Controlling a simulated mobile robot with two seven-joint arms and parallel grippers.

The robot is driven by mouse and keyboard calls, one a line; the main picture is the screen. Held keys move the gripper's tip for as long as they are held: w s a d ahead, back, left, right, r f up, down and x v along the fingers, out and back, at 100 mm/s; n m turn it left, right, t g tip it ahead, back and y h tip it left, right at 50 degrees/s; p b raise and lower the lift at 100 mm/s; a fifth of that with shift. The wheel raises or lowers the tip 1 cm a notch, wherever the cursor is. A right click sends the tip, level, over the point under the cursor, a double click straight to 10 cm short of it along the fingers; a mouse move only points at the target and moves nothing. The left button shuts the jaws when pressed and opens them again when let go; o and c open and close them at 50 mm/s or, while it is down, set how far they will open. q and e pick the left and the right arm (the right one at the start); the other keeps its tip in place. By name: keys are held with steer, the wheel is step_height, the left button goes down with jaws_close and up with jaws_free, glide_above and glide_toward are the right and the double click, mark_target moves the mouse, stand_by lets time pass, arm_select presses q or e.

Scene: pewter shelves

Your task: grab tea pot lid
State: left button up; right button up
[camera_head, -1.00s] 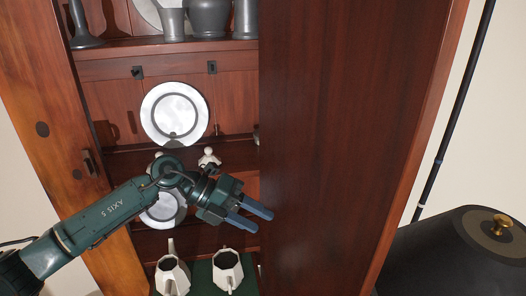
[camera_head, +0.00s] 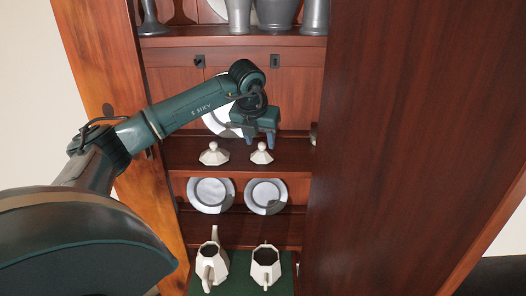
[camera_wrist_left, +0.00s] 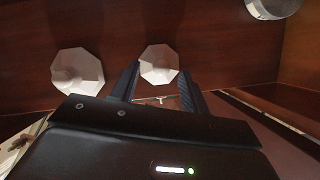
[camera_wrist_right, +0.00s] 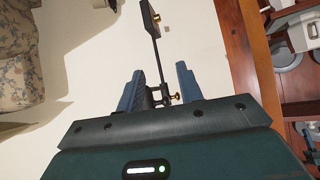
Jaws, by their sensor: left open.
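Two white faceted teapot lids with knobs stand on a middle shelf: a left lid (camera_head: 214,155) and a right lid (camera_head: 262,155). They also show in the left wrist view as a left lid (camera_wrist_left: 78,72) and a right lid (camera_wrist_left: 159,64). My left gripper (camera_head: 259,141) points down, open and empty, just above the right lid. In the left wrist view that lid appears between the fingertips (camera_wrist_left: 158,72); contact cannot be told. Two white open teapots stand below, a left one (camera_head: 207,268) and a right one (camera_head: 265,265). My right gripper (camera_wrist_right: 162,75) is open and empty, away from the shelves.
Plates lean on the shelf below the lids, a left plate (camera_head: 210,195) and a right plate (camera_head: 266,196). Another plate behind is partly hidden by my left arm. Pewter vessels (camera_head: 274,12) stand on the top shelf. A large dark wood panel (camera_head: 410,140) bounds the right side.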

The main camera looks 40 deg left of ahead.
arm_select(q)
steer(key=shift+x, duration=0.9)
steer(key=shift+r, duration=0.1)
steer(key=shift+c, duration=0.3)
jaws_close()
